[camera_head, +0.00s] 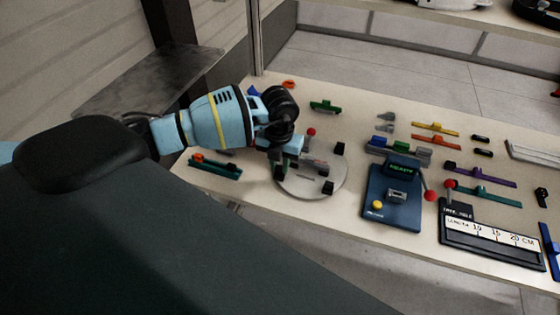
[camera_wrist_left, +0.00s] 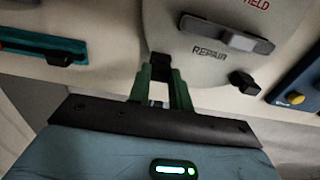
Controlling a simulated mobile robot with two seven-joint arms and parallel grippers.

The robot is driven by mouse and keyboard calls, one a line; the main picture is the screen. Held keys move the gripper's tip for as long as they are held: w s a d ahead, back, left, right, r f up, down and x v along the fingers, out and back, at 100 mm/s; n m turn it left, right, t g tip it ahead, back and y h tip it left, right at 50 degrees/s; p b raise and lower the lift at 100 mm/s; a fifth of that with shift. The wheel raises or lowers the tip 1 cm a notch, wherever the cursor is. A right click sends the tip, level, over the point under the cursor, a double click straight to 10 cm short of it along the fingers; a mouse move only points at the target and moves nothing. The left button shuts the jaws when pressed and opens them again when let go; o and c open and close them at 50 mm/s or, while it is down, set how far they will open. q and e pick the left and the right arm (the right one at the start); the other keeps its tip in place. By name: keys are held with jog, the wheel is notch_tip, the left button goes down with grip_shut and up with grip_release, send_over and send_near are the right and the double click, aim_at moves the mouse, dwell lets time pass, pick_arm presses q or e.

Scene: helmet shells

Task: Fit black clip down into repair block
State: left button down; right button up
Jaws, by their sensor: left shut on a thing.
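My left gripper (camera_head: 280,172) is over the left edge of a round grey plate (camera_head: 308,183). In the left wrist view its two green fingers (camera_wrist_left: 160,82) are shut on a small black clip (camera_wrist_left: 160,65), at the plate's edge beside the printed word REPAIR. I cannot tell whether the clip touches anything below it. A dark bar-shaped block (camera_wrist_left: 235,38) lies on the plate near that word, and a small black block (camera_wrist_left: 243,82) is at the plate's edge. I cannot tell which is the repair block. My right gripper is not in view.
A blue device (camera_head: 392,205) with a yellow button stands right of the plate. A red-ball lever (camera_head: 311,132) rises behind the gripper. A teal rail (camera_head: 215,168) lies left, a green part (camera_head: 325,106) behind. Several coloured rails and a length gauge (camera_head: 490,240) fill the right side.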

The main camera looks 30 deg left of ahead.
aim_at(280, 167)
pick_arm(q)
jog(key=shift+f, duration=0.6)
jog(key=c, duration=1.2)
grip_release()
jog(key=shift+r, duration=3.9)
